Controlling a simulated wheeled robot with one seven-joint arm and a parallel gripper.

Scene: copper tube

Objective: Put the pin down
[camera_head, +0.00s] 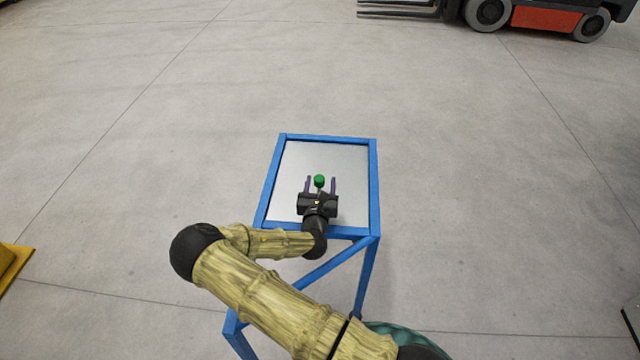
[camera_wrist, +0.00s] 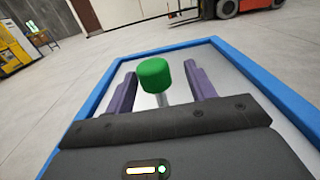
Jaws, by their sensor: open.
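The pin has a green rounded head (camera_head: 319,180) and a thin grey shaft; its head (camera_wrist: 155,75) is also clear in the wrist view. It stands about upright over the grey table top (camera_head: 350,165) with the blue frame. My gripper (camera_head: 320,184) is open, its two purple fingers on either side of the pin. In the wrist view there are gaps between the fingers (camera_wrist: 162,85) and the pin's head. The lower end of the shaft is hidden behind my gripper's body, so I cannot see how it meets the table top.
The blue raised rim (camera_head: 374,185) runs around the table top. The rest of the top is bare. A forklift (camera_head: 545,15) stands far off at the upper right. A yellow object (camera_head: 12,262) is at the left edge. The floor around the table is clear.

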